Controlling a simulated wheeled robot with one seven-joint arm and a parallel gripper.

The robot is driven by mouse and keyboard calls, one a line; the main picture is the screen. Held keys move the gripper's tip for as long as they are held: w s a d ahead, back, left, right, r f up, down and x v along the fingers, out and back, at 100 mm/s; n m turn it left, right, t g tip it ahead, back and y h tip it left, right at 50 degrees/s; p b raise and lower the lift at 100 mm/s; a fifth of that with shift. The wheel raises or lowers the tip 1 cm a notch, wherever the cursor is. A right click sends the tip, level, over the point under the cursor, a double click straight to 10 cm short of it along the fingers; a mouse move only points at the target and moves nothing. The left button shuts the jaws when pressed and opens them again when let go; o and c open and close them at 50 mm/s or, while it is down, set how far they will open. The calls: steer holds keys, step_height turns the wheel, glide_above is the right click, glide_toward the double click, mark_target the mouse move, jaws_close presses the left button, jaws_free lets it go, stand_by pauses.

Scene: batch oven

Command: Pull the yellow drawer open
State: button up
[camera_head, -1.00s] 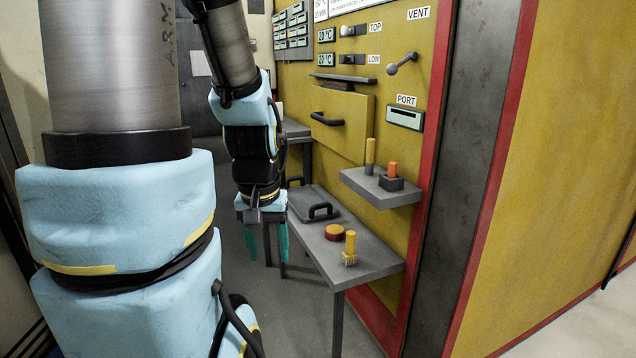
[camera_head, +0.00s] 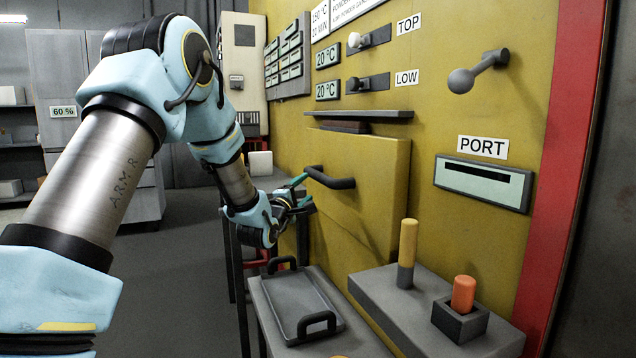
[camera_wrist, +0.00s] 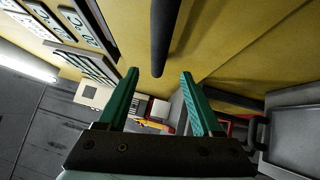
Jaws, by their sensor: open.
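The yellow drawer (camera_head: 375,185) has a square front set in the yellow oven wall. Its front stands a little proud of the wall; I cannot tell whether it is ajar. A black bar handle (camera_head: 335,182) sticks out from its left part. My gripper (camera_head: 304,189) is open and empty, its green fingers pointing toward the handle from the left. In the wrist view, the end of the black handle (camera_wrist: 164,38) shows at the gap between the fingertips (camera_wrist: 159,74). I cannot tell whether they touch it.
A grey tray (camera_head: 296,303) with black handles lies on the table below. A grey shelf (camera_head: 385,300) at right holds a yellow peg (camera_head: 407,245) and an orange peg (camera_head: 463,293) in a dark block. A narrow ledge (camera_head: 360,113) sits above the drawer. Floor at left is clear.

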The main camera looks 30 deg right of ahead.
mark_target(316, 179)
steer(key=p+x, duration=0.2)
steer(key=x, duration=0.8)
steer(key=shift+d+r+p, duration=0.1)
steer(key=shift+d+p, duration=0.15)
steer(key=shift+p, duration=0.15)
steer(key=shift+c, duration=0.4)
jaws_close()
stand_by(0.5)
